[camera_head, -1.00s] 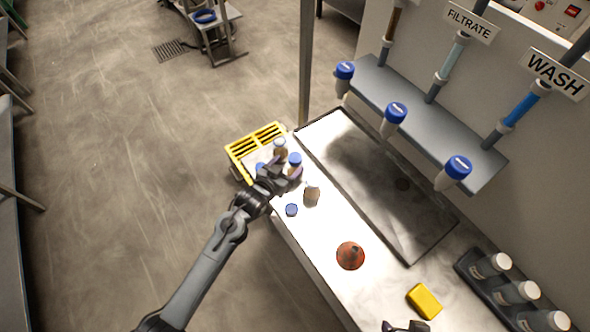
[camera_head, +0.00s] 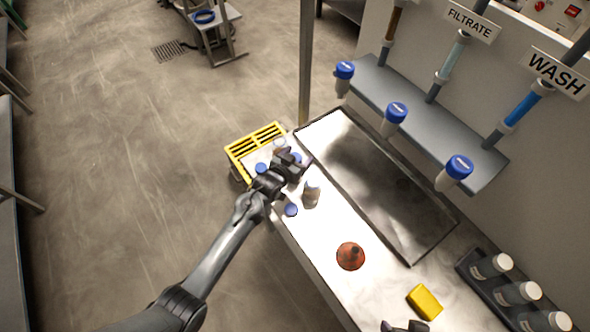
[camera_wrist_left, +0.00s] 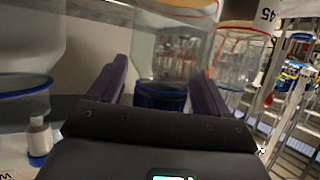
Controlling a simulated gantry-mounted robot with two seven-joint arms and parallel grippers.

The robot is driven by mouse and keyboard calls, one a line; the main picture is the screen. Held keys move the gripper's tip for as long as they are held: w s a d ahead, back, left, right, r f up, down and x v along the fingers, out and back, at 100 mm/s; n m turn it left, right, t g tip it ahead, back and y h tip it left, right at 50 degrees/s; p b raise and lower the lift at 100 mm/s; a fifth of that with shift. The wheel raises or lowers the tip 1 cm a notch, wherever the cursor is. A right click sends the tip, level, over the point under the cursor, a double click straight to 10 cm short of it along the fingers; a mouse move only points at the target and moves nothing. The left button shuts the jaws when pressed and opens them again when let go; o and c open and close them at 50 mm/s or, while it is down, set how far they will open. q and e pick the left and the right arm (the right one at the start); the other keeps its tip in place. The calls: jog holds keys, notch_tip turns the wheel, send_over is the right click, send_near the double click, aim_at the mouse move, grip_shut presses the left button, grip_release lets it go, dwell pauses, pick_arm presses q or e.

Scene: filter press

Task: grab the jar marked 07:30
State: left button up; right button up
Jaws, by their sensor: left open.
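My left gripper (camera_head: 298,163) is open over the group of jars at the far left end of the bench. Blue-lidded jars (camera_head: 261,168) stand around and partly behind it. An open jar with brownish contents (camera_head: 312,194) stands just right of it. In the left wrist view, a large clear jar with a blue band (camera_wrist_left: 165,55) shows between the spread fingers (camera_wrist_left: 162,92). Another jar to its right (camera_wrist_left: 240,55) bears a label ending in "45". No 07:30 mark can be read. My right gripper (camera_head: 405,327) is barely in view at the bottom edge.
A loose blue cap (camera_head: 291,210), an orange-brown funnel (camera_head: 350,256) and a yellow sponge (camera_head: 424,302) lie along the bench. A sunken tray (camera_head: 330,126) lies to the right. A yellow crate (camera_head: 240,149) adjoins the bench end. Blue-capped tubes (camera_head: 396,113) hang from the shelf.

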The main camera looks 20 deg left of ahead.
pick_arm(q)
jog(key=shift+c, duration=0.3)
jog(key=c, duration=1.2)
grip_shut()
jog(key=shift+r, duration=0.15)
